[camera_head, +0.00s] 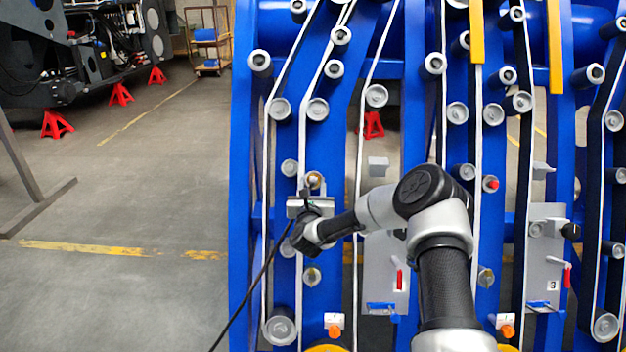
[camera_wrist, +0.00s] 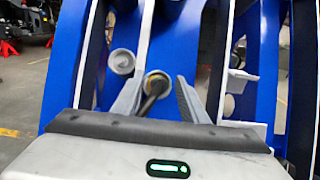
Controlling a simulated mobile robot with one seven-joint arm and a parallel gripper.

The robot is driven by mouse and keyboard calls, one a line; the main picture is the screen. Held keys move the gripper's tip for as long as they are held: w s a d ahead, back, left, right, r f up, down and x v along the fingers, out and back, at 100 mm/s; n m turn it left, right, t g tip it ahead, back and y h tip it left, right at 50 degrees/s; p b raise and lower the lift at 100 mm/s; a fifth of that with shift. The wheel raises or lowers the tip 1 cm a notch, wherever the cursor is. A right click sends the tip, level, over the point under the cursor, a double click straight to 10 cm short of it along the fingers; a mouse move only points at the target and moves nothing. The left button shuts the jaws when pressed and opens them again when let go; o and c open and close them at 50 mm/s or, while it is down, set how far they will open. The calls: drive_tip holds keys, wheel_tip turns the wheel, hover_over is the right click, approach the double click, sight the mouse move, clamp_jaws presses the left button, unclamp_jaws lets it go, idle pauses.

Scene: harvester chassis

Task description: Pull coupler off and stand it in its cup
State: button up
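The coupler (camera_wrist: 150,101) is a dark stub at a brass ring (camera_wrist: 157,82) on a blue upright in the wrist view. My gripper (camera_wrist: 155,82) has its two grey fingers spread on either side of it, with gaps visible. In the head view my gripper (camera_head: 309,189) is in front of the left upright, just below the brass fitting (camera_head: 314,179). A black hose (camera_head: 257,281) runs from there down to the lower left. My gripper hides most of the coupler in the head view.
A grey panel (camera_head: 373,254) with a red handle is partly behind my arm. Another panel (camera_head: 547,254), marked 3, is at right. Rollers and white belts line the blue frame (camera_head: 243,200). Open floor (camera_head: 130,210) lies left, with red stands (camera_head: 57,124) farther back.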

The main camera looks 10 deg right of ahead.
sight(313, 178)
drive_tip(key=shift+w+d, duration=0.25)
drive_tip(key=shift+w, duration=0.9)
drive_tip(key=shift+w+d, duration=0.2)
drive_tip(key=shift+w, duration=0.95)
clamp_jaws()
